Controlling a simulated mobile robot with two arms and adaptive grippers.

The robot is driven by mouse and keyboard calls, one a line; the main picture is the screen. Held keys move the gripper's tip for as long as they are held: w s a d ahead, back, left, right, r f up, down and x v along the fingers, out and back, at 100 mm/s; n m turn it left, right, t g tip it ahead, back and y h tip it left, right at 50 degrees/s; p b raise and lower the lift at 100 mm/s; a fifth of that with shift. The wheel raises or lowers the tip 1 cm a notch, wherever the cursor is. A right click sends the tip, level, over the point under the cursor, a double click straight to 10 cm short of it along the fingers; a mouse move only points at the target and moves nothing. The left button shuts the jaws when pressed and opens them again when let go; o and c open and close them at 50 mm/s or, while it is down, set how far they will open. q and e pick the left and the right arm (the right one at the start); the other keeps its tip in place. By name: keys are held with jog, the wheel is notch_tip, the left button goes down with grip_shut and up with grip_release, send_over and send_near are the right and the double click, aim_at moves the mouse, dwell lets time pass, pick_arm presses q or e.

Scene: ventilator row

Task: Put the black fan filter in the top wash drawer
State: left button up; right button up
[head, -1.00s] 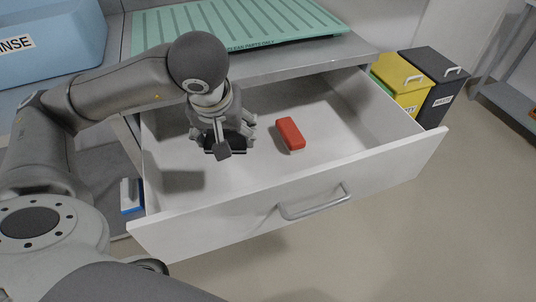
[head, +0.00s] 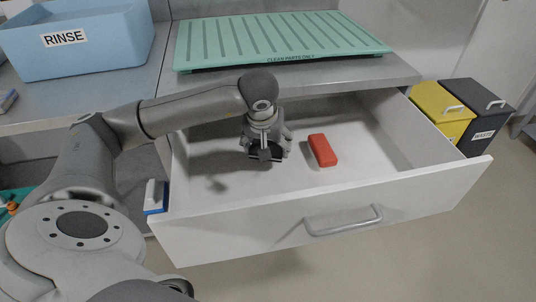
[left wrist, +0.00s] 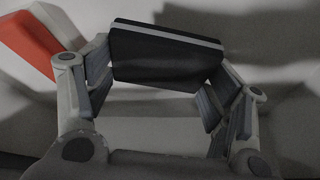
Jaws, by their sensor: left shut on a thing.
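The black fan filter (head: 262,158) is a dark flat block with a pale edge stripe in the left wrist view (left wrist: 165,56). My left gripper (head: 266,150) is shut on it, with a finger on each side in the left wrist view (left wrist: 163,75). It holds the filter inside the outline of the open white drawer (head: 330,215), in its left half. A shadow lies on the drawer floor to the lower left, so the filter seems to be above the floor. My right gripper is not in view.
A red block (head: 322,150) lies in the drawer right of the gripper. Above the drawer are a green ribbed mat (head: 280,38) and a blue RINSE tub (head: 80,50). Yellow (head: 440,108) and black (head: 478,108) bins stand at the right. The drawer floor's right part is clear.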

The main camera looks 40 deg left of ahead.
pick_arm(q)
jog(key=shift+w+a+f, duration=0.1)
jog(key=shift+w+f, duration=0.1)
jog(key=shift+f, duration=0.05)
jog(key=x, duration=0.3)
jog(key=shift+s+f+b, duration=0.25)
jog(key=shift+f+b, duration=0.05)
jog(key=shift+b, duration=0.05)
jog(key=shift+f, duration=0.2)
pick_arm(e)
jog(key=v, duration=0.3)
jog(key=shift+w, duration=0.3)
pick_arm(q)
jog(key=shift+f, duration=0.15)
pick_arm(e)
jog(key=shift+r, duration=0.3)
pick_arm(q)
jog(key=o, duration=0.9)
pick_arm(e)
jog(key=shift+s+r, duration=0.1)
pick_arm(q)
jog(key=shift+r, duration=0.35)
jog(key=p+v, duration=0.2)
jog(key=v, duration=0.9)
jog(key=shift+s+r, duration=0.15)
jog(key=shift+r, duration=0.1)
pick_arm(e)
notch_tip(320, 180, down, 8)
